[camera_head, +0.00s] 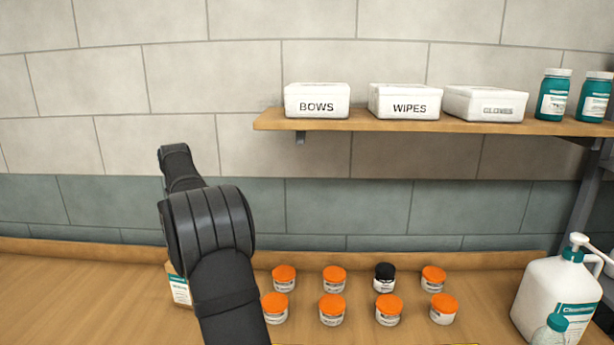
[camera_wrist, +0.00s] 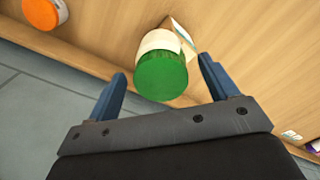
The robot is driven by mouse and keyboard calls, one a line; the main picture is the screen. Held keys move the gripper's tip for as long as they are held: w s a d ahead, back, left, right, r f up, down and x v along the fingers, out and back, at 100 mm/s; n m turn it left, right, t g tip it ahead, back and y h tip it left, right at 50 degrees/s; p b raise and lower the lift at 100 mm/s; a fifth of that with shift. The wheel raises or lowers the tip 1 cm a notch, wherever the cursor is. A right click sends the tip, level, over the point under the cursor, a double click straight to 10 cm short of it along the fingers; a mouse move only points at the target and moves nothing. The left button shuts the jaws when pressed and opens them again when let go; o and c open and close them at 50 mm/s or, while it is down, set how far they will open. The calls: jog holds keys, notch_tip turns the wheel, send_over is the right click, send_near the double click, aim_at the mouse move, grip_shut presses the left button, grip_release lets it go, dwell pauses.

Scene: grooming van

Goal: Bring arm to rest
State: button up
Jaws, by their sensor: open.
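My gripper (camera_wrist: 164,84) shows in the wrist view with its two blue fingers spread apart. A jar with a green lid (camera_wrist: 161,76) stands on the wooden bench just beyond and between the fingertips. I cannot tell whether a finger touches it. In the head view my dark arm rises at the left of the bench, and my gripper cannot be made out there. The green-lidded jar is not visible in that view.
Orange-lidded jars (camera_head: 334,274) and one black-lidded jar (camera_head: 384,278) stand in two rows on the bench (camera_head: 80,300). A white pump bottle (camera_head: 556,300) is at right. A shelf (camera_head: 420,122) holds bins and teal bottles. A labelled box (camera_head: 180,290) is partly behind my arm.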

notch_tip(320, 180, down, 6)
jog(key=shift+r, duration=2.05)
